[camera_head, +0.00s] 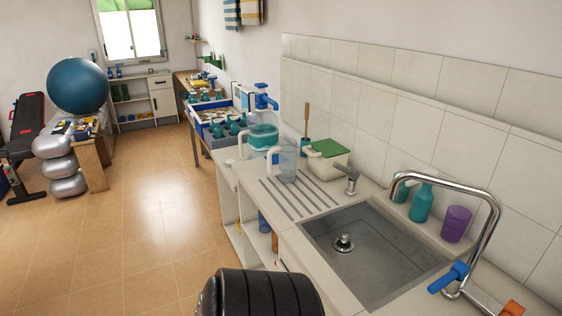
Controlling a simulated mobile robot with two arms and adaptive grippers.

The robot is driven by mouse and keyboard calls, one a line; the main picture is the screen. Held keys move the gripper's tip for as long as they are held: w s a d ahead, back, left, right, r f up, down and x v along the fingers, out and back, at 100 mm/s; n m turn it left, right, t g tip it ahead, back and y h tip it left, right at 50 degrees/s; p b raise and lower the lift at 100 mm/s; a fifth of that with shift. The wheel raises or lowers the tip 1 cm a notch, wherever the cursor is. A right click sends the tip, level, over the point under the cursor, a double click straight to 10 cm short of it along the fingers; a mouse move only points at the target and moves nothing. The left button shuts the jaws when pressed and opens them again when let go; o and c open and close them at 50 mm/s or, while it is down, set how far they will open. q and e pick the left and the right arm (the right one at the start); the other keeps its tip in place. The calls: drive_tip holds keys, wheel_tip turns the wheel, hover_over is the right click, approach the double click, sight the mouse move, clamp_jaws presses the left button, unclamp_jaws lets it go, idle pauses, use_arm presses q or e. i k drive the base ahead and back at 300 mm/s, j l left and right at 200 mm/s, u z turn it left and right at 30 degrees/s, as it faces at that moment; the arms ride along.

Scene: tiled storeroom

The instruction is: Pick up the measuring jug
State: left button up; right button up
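The measuring jug (288,160) appears to be the clear, greyish see-through jug standing upright on the counter, by the ribbed draining area behind the sink. Neither of my grippers is in view.
The sink (375,254) is in front of the jug, with a tall curved faucet (470,192) on the right. A teal bottle (421,203) and purple cup (456,223) stand by the wall. A dark ribbed shape fills the bottom edge. The tiled floor (140,225) at left is clear.

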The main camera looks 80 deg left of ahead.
sight(287, 149)
drive_tip(key=u, duration=2.55)
drive_tip(key=i+j, duration=0.25)
